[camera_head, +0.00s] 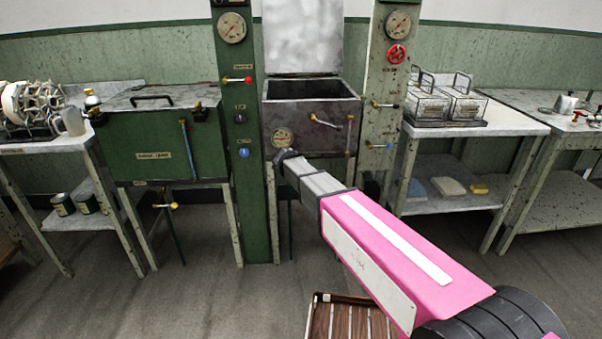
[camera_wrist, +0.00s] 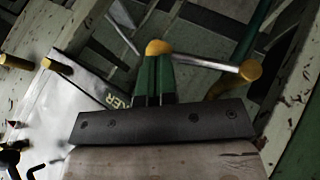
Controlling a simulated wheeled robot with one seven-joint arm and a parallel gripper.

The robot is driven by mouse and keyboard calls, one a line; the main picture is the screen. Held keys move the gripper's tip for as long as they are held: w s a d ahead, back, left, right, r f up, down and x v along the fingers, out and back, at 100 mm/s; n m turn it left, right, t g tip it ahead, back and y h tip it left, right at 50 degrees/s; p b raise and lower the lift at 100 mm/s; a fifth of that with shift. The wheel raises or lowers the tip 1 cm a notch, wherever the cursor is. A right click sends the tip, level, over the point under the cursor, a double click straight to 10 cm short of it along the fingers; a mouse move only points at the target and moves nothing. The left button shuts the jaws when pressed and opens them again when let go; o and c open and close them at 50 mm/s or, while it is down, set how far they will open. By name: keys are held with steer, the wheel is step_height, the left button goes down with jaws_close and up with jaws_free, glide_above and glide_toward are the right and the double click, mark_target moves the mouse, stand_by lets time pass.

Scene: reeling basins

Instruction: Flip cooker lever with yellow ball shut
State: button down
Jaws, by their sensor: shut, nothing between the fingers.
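In the wrist view a yellow ball (camera_wrist: 157,47) sits on the end of a pale lever rod (camera_wrist: 205,62). The rod runs right to a brass-coloured pivot (camera_wrist: 225,84). My gripper (camera_wrist: 153,58) is shut and empty, its green fingertips right at the ball and overlapping its lower edge in the picture. I cannot tell whether they touch. My arm hides the gripper and the space in front of the cooker's lower left there.
A green tank (camera_head: 150,142) stands left of the cooker, with a yellow-handled valve (camera_head: 165,205) beneath it. The columns carry levers with red (camera_head: 248,80) and blue (camera_head: 389,146) ends. A wooden slatted crate (camera_head: 340,318) lies on the floor in front. Side tables flank the station.

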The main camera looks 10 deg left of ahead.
steer(key=shift+w+d+f+m+g+y, duration=0.15)
steer(key=shift+d+f+y, duration=0.15)
steer(key=shift+f+y, duration=0.2)
steer(key=shift+d+f+m+g+y, duration=0.15)
steer(key=shift+d+f+y, duration=0.1)
steer(key=shift+f+y, duration=0.25)
steer(key=shift+d+f, duration=0.1)
steer(key=shift+f, duration=0.1)
steer(key=v, duration=1.4)
steer(key=shift+d+r, duration=0.3)
